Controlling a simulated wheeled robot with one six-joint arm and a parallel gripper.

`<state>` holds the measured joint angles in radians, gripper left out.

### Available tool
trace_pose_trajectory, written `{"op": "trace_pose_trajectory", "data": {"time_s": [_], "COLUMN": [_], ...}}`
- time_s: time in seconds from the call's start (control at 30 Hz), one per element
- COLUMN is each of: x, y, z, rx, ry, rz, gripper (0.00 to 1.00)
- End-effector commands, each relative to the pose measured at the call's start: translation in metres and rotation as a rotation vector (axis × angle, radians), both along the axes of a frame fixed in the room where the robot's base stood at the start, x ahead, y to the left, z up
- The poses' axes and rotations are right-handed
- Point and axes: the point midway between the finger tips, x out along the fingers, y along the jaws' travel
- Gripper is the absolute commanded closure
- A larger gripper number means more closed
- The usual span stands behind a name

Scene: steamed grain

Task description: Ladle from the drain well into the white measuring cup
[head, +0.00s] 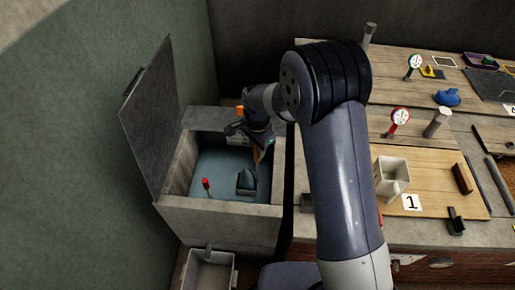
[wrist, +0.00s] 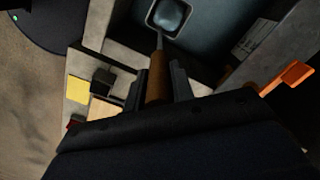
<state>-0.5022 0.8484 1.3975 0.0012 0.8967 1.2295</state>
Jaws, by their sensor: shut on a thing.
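The drain well (head: 222,212) is a grey stone-like box at left centre with its lid (head: 150,120) standing open and a blue-grey inside. My gripper (head: 260,149) is over its right part, shut on the brown wooden handle of the ladle (wrist: 157,80). The ladle's square dark bowl (wrist: 170,16) hangs down inside the well; in the head view it shows as a small dark cup (head: 246,181). Whether the bowl holds liquid is unclear. The white measuring cup (head: 391,172) stands upright on the wooden board at right, beside a card marked 1.
A red-topped stick (head: 206,185) stands in the well. An orange handle (wrist: 290,78) sits by its rim. A grey open bin (head: 208,272) is below the well. Dial gauges (head: 398,120), a dark block (head: 462,179) and other items crowd the counter at right.

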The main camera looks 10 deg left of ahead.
Motion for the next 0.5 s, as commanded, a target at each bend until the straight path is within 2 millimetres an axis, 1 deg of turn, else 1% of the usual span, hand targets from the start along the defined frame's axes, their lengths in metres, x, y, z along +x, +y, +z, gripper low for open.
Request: {"op": "trace_pose_trajectory", "data": {"time_s": [0.03,0.5], "x": [0.001,0.001], "y": [0.0,0.0], "z": [0.008,0.045], "rx": [0.002,0.002], "ry": [-0.003,-0.003], "rz": [0.0,0.0], "gripper": [1.0,1.0]}}
